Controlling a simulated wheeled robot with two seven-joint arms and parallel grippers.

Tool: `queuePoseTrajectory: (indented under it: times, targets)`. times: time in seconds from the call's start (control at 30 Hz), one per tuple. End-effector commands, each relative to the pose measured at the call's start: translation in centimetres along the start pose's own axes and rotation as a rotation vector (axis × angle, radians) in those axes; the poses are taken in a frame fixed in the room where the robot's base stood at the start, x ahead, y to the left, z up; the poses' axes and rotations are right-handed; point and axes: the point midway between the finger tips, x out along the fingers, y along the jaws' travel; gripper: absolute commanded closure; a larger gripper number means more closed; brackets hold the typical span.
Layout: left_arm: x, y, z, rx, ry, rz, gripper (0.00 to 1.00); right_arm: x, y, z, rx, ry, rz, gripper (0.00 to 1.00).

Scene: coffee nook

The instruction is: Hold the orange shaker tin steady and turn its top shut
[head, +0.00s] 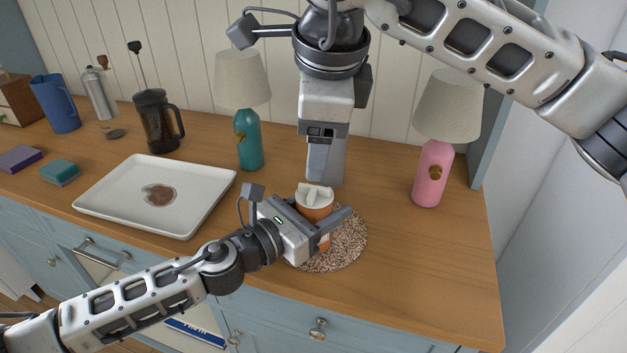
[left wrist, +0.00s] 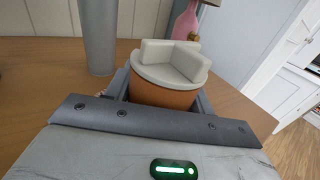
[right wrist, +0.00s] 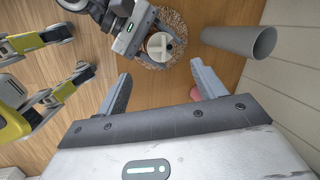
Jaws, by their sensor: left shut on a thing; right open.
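The orange shaker tin (head: 314,213) stands upright on a round speckled mat (head: 350,247). I cannot tell how far the top is turned. The top also shows close up in the left wrist view (left wrist: 172,65) and from above in the right wrist view (right wrist: 160,45). My left gripper (head: 329,221) is shut around the tin's body, below the top, from the front left. My right gripper (right wrist: 162,86) is open and empty, behind and above the tin, with the top ahead between its fingers.
A plain grey cylinder (right wrist: 240,41) stands close behind the tin; it also shows in the left wrist view (left wrist: 98,35). A teal lamp (head: 248,143) and a pink lamp (head: 432,172) flank the area. A white tray (head: 110,200) lies left. The counter's right front is clear.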

Motion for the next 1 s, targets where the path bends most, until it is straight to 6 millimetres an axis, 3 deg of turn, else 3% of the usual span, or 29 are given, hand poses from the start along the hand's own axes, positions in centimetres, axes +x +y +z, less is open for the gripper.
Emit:
queuePoseTrajectory:
  times: [0.3,0.5,0.77,1.0]
  targets:
    - [0.0,0.0,0.0,0.0,0.001,0.0,0.73,-1.0,0.5,1.5,-0.872,0.135,0.009,0.31]
    - [0.0,0.0,0.0,0.0,0.0,0.0,0.73,-1.4,0.6,1.9,-1.219,0.193,0.043,0.31]
    - [0.0,0.0,0.0,0.0,0.0,0.0,0.73,-0.5,0.6,1.8,-1.347,0.212,0.064,0.31]
    - [0.0,0.0,0.0,0.0,0.0,0.0,0.73,3.8,0.3,0.9,-1.345,0.21,0.067,0.31]
